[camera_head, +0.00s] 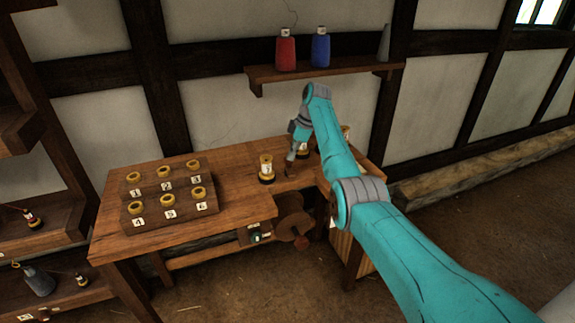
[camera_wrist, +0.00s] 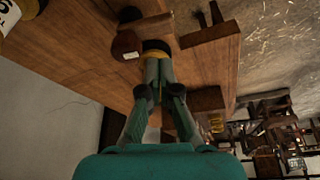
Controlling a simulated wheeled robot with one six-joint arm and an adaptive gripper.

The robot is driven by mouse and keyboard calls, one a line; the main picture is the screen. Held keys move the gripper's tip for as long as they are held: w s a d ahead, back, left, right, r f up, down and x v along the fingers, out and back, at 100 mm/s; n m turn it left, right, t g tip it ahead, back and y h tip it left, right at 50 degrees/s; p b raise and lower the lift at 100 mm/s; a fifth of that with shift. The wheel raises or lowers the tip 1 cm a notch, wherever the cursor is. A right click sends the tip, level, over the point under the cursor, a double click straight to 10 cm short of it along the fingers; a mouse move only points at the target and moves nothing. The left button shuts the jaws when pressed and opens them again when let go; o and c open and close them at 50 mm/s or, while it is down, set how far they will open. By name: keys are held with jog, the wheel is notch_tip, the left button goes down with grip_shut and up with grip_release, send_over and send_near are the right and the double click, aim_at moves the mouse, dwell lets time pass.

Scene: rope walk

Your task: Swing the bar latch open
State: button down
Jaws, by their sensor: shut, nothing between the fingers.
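My gripper (camera_head: 290,162) points down over the back of the wooden workbench (camera_head: 240,208), right of a yellow-and-black labelled spool (camera_head: 266,168). In the wrist view my gripper (camera_wrist: 157,62) has its fingers together and empty. A yellow-and-black ringed piece (camera_wrist: 156,46) shows right at the fingertips; whether they touch it I cannot tell. Beside it are a dark round-ended piece (camera_wrist: 125,43) and a wooden bar (camera_wrist: 210,34) with a short upright. Which piece is the bar latch is unclear. In the head view my arm hides part of this area.
A stepped rack (camera_head: 170,205) with numbered yellow rings stands on the bench's left. Round wooden parts (camera_head: 292,226) hang at the bench's front. Floor at right is clear.

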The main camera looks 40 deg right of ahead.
jog(key=shift+v, duration=2.6)
